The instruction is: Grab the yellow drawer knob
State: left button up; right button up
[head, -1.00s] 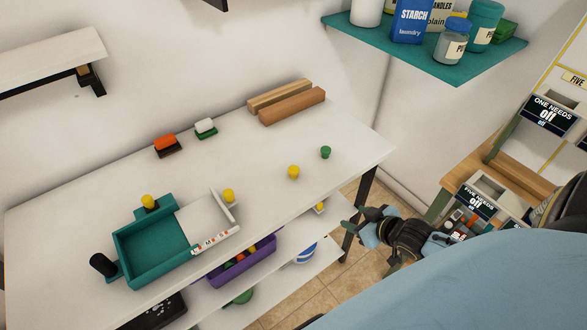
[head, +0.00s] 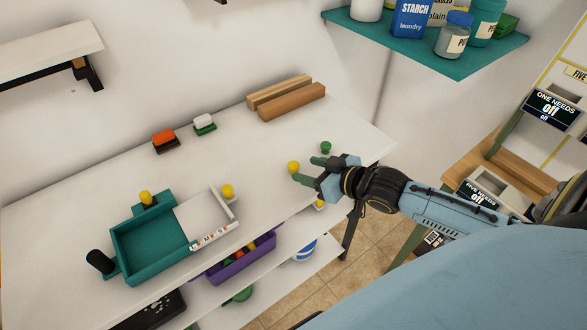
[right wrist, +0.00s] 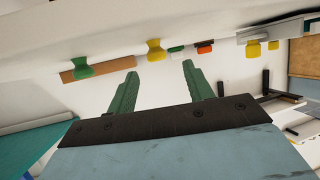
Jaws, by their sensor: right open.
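Several yellow knobs show; I cannot tell for sure which is the drawer's. One yellow knob (head: 293,168) stands on the white table near its right part, beside a green knob (head: 325,147). Two more stand by the teal tray: one at its back (head: 146,198), one on the white sliding panel (head: 228,191). My right gripper (head: 307,169) is open and empty, its green fingers pointing left at the nearest yellow knob. In the right wrist view this knob (right wrist: 156,48) appears beyond and between the fingertips (right wrist: 160,69), apart from them. My left gripper is out of view.
The teal tray (head: 122,247) and a black knob (head: 101,262) are at the left. Wooden blocks (head: 292,104), an orange block (head: 165,138) and a white-green block (head: 204,123) lie at the back. A teal shelf (head: 430,50) with bottles hangs above right.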

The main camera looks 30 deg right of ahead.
aim_at(296, 165)
jog(key=x, duration=0.2)
jog(key=b+x, duration=0.1)
jog(key=x, duration=0.2)
jog(key=shift+w+d+f, duration=0.15)
jog(key=shift+w+f, duration=0.05)
jog(key=shift+w, duration=0.1)
jog(key=shift+w+f, duration=0.1)
jog(key=shift+w, duration=0.1)
jog(key=c, duration=0.9)
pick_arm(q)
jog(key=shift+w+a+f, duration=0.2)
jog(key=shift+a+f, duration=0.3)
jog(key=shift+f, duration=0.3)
pick_arm(e)
jog(key=shift+c, duration=0.7)
